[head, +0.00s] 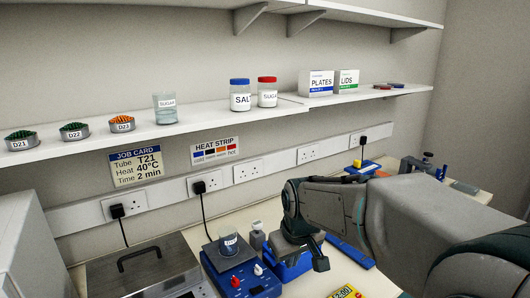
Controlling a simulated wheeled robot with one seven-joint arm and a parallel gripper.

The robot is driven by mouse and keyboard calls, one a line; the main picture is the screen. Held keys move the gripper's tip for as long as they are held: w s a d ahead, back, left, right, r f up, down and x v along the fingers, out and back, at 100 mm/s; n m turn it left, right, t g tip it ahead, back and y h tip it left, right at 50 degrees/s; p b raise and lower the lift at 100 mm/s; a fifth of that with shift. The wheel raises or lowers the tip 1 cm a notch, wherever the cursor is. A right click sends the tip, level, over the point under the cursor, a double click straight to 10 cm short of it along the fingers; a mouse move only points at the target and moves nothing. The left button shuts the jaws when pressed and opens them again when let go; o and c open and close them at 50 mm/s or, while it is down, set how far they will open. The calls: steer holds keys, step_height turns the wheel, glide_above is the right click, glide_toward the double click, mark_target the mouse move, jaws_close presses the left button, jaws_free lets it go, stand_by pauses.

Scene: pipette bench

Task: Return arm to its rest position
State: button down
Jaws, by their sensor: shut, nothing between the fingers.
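My arm reaches in from the lower right, and its wrist bends down over the bench. My gripper (319,260) is shut and empty, pointing down above the bench close to a blue box (290,268). My arm and wrist hide part of that box and the bench behind it. I cannot tell the exact gap between the fingertips and the box.
A blue hot plate (240,277) bears a labelled beaker (229,242). A small grey bottle (258,236) stands beside it. A lidded metal bath (145,270) is at left. A yellow timer (346,292) lies in front. The shelf (205,117) with jars runs above.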

steer(key=s+d+m, duration=0.2)
steer(key=s+d, duration=0.2)
steer(key=s, duration=0.4)
steer(key=s+d+m, duration=0.3)
steer(key=s+d, duration=0.2)
steer(key=s, duration=0.4)
steer(key=shift+s+h, duration=0.25)
steer(key=shift+h, duration=0.05)
steer(key=shift+f, duration=0.1)
stand_by(0.6)
